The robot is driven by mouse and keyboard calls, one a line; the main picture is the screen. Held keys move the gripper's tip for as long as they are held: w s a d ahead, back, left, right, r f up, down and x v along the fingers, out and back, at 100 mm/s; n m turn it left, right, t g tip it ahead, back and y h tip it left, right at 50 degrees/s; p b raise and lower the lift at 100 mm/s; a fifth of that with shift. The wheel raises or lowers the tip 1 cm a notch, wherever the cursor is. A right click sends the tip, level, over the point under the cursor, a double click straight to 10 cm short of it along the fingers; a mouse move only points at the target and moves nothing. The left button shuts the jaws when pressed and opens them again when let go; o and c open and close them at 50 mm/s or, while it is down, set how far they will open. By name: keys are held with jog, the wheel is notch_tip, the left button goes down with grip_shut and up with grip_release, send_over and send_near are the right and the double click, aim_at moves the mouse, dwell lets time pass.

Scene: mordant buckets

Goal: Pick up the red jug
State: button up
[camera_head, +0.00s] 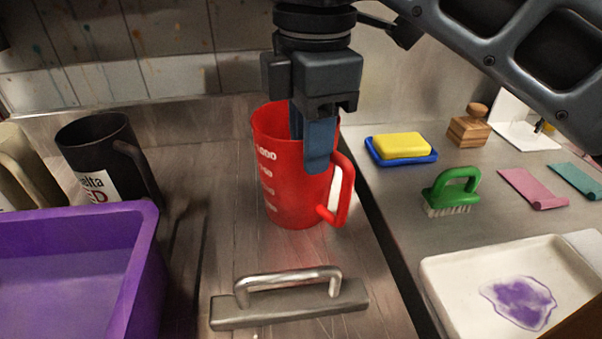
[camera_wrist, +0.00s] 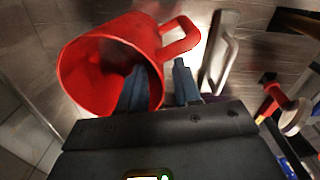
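The red jug (camera_head: 290,185), with white markings and a handle on its right side, stands upright on the metal surface. It also shows in the wrist view (camera_wrist: 90,75), with its open mouth facing the camera. My gripper (camera_head: 309,150) points down over the jug's rim. In the wrist view my gripper (camera_wrist: 158,88) has its two blue fingers apart, one over the jug's mouth and the other outside the wall near the handle. The wall lies between them, with a visible gap to the outer finger. Whether the inner finger touches the wall is hard to tell.
A dark jug (camera_head: 100,150) and a purple tub (camera_head: 150,240) stand left. A metal lid with a bar handle (camera_head: 290,302) lies in front. Right are a yellow sponge on a blue dish (camera_head: 401,146), a green brush (camera_head: 452,190) and a white tray (camera_head: 450,285).

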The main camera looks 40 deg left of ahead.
aim_at(308, 190)
notch_tip(308, 190, down, 4)
grip_shut()
dwell(0.4)
dwell(1.2)
